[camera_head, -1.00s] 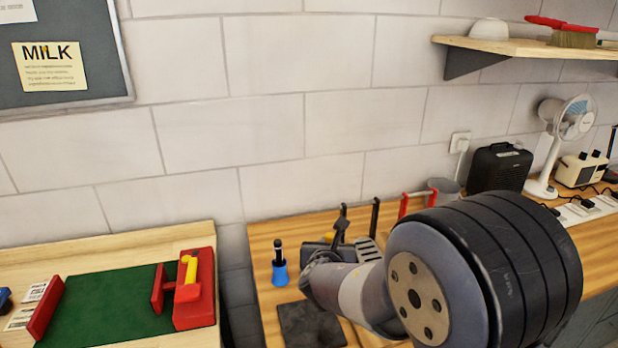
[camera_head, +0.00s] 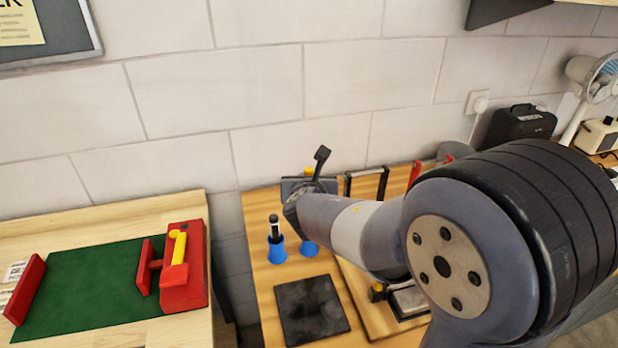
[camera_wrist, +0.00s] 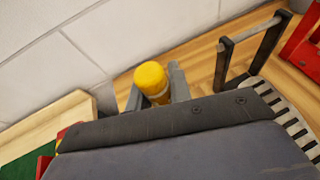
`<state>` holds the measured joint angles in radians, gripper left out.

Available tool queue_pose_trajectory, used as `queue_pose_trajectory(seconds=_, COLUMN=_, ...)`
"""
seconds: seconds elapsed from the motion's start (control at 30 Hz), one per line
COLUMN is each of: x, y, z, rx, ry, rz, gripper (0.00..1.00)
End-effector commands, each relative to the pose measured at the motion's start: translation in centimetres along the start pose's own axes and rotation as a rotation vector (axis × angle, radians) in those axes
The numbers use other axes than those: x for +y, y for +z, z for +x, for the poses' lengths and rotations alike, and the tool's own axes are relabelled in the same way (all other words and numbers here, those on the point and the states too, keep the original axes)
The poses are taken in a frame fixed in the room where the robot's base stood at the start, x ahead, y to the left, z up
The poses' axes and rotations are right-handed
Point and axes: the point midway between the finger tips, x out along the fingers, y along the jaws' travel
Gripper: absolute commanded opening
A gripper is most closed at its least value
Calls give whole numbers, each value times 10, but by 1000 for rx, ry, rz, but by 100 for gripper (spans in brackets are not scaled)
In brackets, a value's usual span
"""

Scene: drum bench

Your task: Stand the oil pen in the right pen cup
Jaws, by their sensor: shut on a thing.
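The oil pen (camera_wrist: 151,80) shows in the wrist view as a yellow rounded top held between the jaws of my gripper (camera_wrist: 157,95). In the head view my gripper (camera_head: 308,188) is over the back of the wooden bench, with a bit of yellow (camera_head: 308,171) showing at it. The right pen cup (camera_head: 309,249) is blue and stands below my gripper, partly covered by my arm. The left pen cup (camera_head: 276,251) is also blue and holds an upright black pen (camera_head: 274,225). The pen's lower end is hidden, so its height over the right cup cannot be told.
A dark square mat (camera_head: 312,309) lies in front of the cups. A wooden tray (camera_head: 356,292) with small items is right of it. A black-posted rack (camera_wrist: 243,48) stands to the right. A green mat (camera_head: 85,285) and red clamp (camera_head: 184,280) are on the left table.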

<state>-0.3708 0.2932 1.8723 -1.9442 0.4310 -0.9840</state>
Motion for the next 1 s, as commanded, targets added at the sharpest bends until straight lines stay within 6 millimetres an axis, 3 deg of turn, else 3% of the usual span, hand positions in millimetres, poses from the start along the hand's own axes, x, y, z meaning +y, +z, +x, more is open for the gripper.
queue_pose_trajectory(seconds=1.0, x=0, y=-78, z=32, rx=0, ry=0, rz=1, gripper=10)
